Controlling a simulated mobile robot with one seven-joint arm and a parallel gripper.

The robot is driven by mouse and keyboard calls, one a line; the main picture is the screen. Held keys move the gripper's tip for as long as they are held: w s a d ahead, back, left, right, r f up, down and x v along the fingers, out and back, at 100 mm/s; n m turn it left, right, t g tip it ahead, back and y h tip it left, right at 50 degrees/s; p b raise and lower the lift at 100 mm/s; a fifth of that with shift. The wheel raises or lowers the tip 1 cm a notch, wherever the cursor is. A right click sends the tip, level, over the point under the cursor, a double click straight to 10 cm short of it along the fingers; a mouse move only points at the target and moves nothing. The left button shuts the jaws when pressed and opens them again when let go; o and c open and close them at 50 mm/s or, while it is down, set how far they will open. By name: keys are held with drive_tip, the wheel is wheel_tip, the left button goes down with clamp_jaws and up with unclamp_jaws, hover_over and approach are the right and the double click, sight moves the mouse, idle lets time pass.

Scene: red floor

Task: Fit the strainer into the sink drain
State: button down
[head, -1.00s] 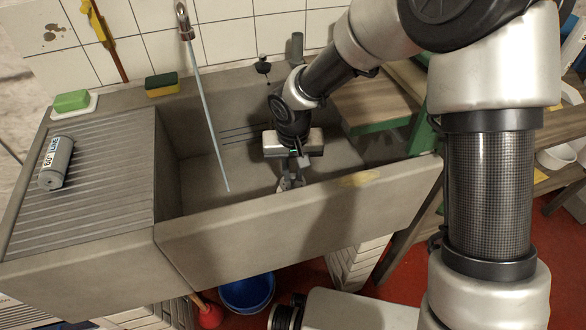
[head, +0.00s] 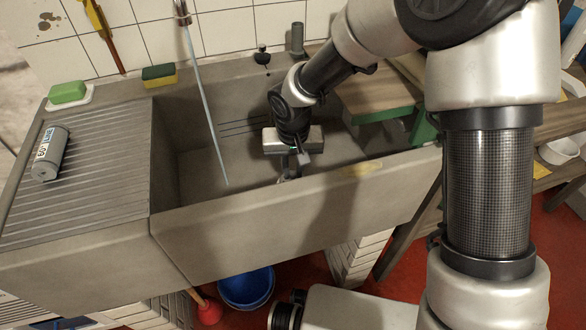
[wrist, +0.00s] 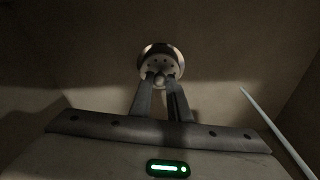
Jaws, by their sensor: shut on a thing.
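The strainer (wrist: 160,62) is a small round metal disc with holes and a central knob, in the upper middle of the wrist view. My gripper (wrist: 161,80) is shut on its knob. In the head view my gripper (head: 289,174) reaches down inside the grey stone sink (head: 300,218), low behind the front wall. The front wall hides the fingertips and strainer there. The drain is not distinguishable; the strainer and shadow cover the area around it. I cannot tell whether the strainer is seated or just above the sink floor.
A thin pale-blue line, stream or rod, runs from the tap (head: 182,14) into the sink, left of my gripper. A green-edged wooden board (head: 385,103) lies over the sink's right end. A sponge (head: 159,76), soap (head: 68,92) and grey can (head: 49,153) rest at left.

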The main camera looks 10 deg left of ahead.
drive_tip(key=shift+f, duration=0.2)
idle(0.3)
drive_tip(key=shift+f+b, duration=0.45)
drive_tip(key=shift+b, duration=0.15)
drive_tip(key=shift+f, duration=0.1)
drive_tip(key=shift+f, duration=0.3)
idle(0.4)
drive_tip(key=c, duration=1.6)
unclamp_jaws()
drive_tip(key=shift+r, duration=0.1)
drive_tip(key=s+r+p, duration=0.1)
drive_tip(key=r, duration=0.4)
drive_tip(key=r+p, duration=0.2)
drive_tip(key=r, duration=0.4)
drive_tip(key=s+r+p, duration=0.1)
drive_tip(key=r+p, duration=0.1)
drive_tip(key=r, duration=0.4)
drive_tip(key=shift+s+d, duration=0.3)
drive_tip(key=shift+d, duration=0.05)
